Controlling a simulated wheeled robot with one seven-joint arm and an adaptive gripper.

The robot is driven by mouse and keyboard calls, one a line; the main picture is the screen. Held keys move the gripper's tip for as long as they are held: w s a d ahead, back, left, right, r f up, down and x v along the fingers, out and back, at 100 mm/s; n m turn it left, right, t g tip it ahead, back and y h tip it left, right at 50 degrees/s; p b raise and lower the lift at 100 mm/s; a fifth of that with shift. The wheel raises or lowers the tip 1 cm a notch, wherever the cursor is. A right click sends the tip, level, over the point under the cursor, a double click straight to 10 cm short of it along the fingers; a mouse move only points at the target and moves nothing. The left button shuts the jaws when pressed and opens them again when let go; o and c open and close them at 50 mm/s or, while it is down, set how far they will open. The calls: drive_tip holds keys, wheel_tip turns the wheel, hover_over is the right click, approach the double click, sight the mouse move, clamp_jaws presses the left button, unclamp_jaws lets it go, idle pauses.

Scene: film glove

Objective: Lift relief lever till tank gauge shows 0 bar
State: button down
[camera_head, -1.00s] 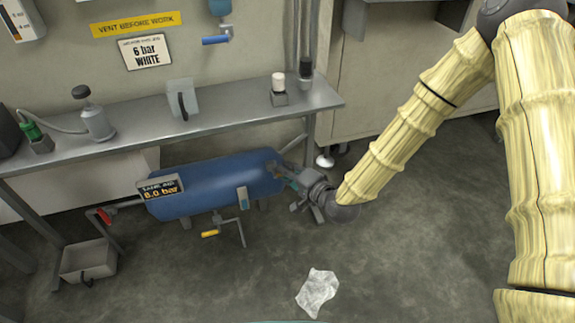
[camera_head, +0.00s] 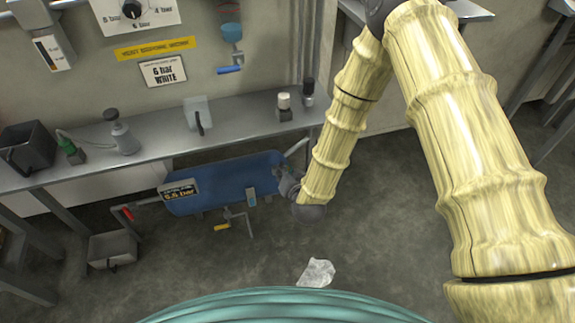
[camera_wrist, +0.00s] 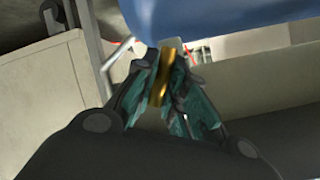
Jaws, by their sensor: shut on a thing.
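The blue tank (camera_head: 235,178) lies under the bench. Its gauge plate (camera_head: 178,192) seems to read 6.5 bar, though the digits are small. My gripper (camera_head: 286,182) is at the tank's right end, its fingers mostly hidden by my wrist. In the wrist view, my gripper (camera_wrist: 167,90) is shut on a narrow gold-coloured lever (camera_wrist: 161,75) just below the blue tank (camera_wrist: 200,15). The lever stands nearly upright between the teal finger pads. I take it as the relief lever; it cannot be made out in the head view.
A bench (camera_head: 160,133) runs above the tank. A yellow-handled valve (camera_head: 221,228) hangs below the tank, and a red handle (camera_head: 127,214) is at its left. A grey bin (camera_head: 112,250) and crumpled white sheet (camera_head: 317,272) lie on the otherwise open floor.

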drive_tip(key=shift+s+a+r+n+h+p, duration=0.25)
drive_tip(key=shift+a+n+h+p, duration=0.3)
drive_tip(key=shift+n+p, duration=0.35)
drive_tip(key=shift+a+n+t+h+p, duration=0.25)
drive_tip(key=shift+n+t+h+p, duration=0.35)
drive_tip(key=shift+p, duration=0.25)
drive_tip(key=c, duration=1.5)
unclamp_jaws()
drive_tip(key=shift+o, duration=0.2)
drive_tip(key=shift+s, duration=0.1)
drive_tip(key=v, duration=1.1)
drive_tip(key=shift+s+r, duration=0.2)
drive_tip(key=shift+s, duration=0.15)
